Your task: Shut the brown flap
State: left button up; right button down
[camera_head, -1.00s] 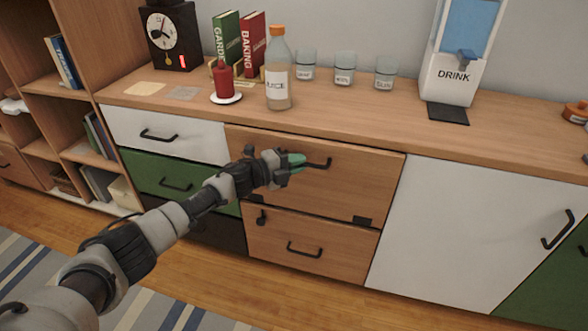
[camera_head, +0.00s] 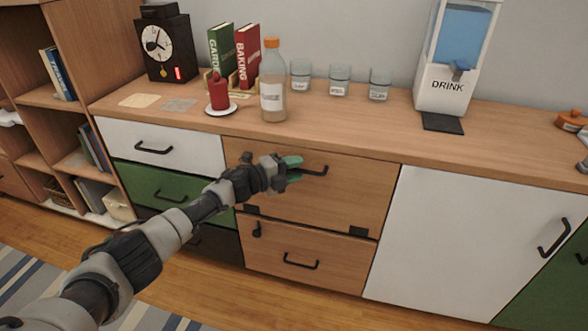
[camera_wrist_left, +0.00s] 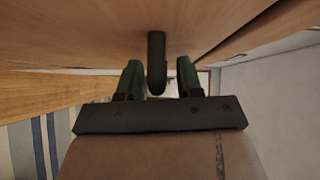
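The brown flap (camera_head: 345,195) is the upper wooden front in the middle of the cabinet, with dark hinges along its lower edge and a black bar handle (camera_head: 315,171) near its top. It stands upright and looks flush or almost flush; I cannot tell if a thin gap is left. My left gripper (camera_head: 293,169) is at the left part of this handle. In the left wrist view its two green fingers (camera_wrist_left: 158,78) are apart, with the black handle (camera_wrist_left: 157,60) between them and no clear grip. My right gripper is out of view.
The countertop above holds a bottle (camera_head: 272,95), a candle (camera_head: 218,92), jars and a drink dispenser (camera_head: 450,85).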

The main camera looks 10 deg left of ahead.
pick_arm(q)
jog(key=shift+d+r, duration=0.1)
dwell(0.3)
